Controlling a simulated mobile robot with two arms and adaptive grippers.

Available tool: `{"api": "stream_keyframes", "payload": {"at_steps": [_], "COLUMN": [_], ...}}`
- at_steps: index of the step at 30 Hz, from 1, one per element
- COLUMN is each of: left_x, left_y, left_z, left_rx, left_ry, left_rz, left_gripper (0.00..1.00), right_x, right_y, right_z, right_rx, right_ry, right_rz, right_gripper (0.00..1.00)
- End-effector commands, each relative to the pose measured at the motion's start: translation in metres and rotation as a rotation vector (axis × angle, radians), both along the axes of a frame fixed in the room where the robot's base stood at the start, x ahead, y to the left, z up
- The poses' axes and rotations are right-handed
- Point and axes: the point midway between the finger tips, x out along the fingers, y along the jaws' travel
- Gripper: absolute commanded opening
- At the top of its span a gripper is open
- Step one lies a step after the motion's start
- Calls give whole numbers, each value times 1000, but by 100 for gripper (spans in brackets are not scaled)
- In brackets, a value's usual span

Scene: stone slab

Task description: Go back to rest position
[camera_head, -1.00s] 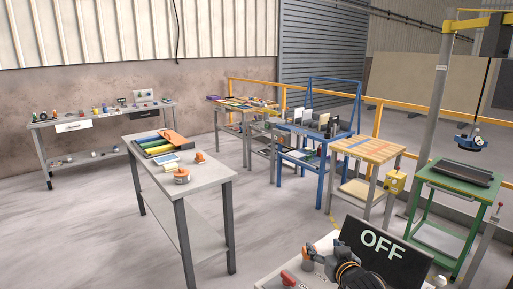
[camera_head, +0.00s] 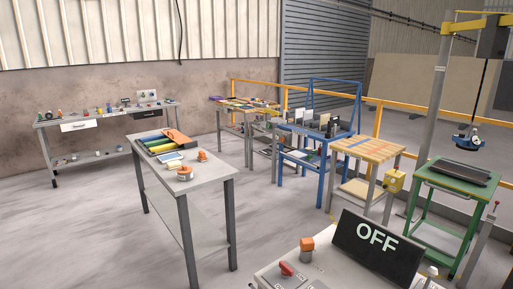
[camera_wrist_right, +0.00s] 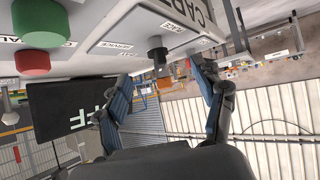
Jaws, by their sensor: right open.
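My right gripper (camera_wrist_right: 160,78) shows in the right wrist view, its two blue-padded fingers spread apart with nothing held between them. The view is upside down, and a control panel (camera_wrist_right: 105,42) with labels lies close beyond the fingers. No gripper shows in the head view now. There the control panel (camera_head: 318,272) stands at the bottom right with a black sign reading OFF (camera_head: 370,246), a red knob (camera_head: 286,268) and an orange-topped post (camera_head: 307,245). My left gripper is not in view.
A grey table (camera_head: 211,181) with orange items stands left of the panel. A green cart (camera_head: 437,184) and a wood-topped table (camera_head: 366,149) stand behind it. Other workbenches line the wall. A red button (camera_wrist_right: 32,62) and a black switch (camera_wrist_right: 157,53) show in the wrist view.

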Motion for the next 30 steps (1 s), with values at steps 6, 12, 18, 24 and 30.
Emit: {"api": "stream_keyframes", "payload": {"at_steps": [6,12,18,24,30], "left_x": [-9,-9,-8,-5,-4], "left_y": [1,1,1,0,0], "left_z": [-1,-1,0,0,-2], "left_rx": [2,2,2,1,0], "left_ry": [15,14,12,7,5], "left_rz": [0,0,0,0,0], "left_gripper": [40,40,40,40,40], "right_x": [-106,-182,-241,-293,-280], "right_y": [-1,-8,-14,-21,-19], "right_z": [-40,-53,-55,-51,-93], "right_rx": [-39,-69,-90,-109,-111], "right_ry": [228,390,516,629,641], "right_rz": [3,5,6,8,12], "right_gripper": [69,69,69,69,69]}}
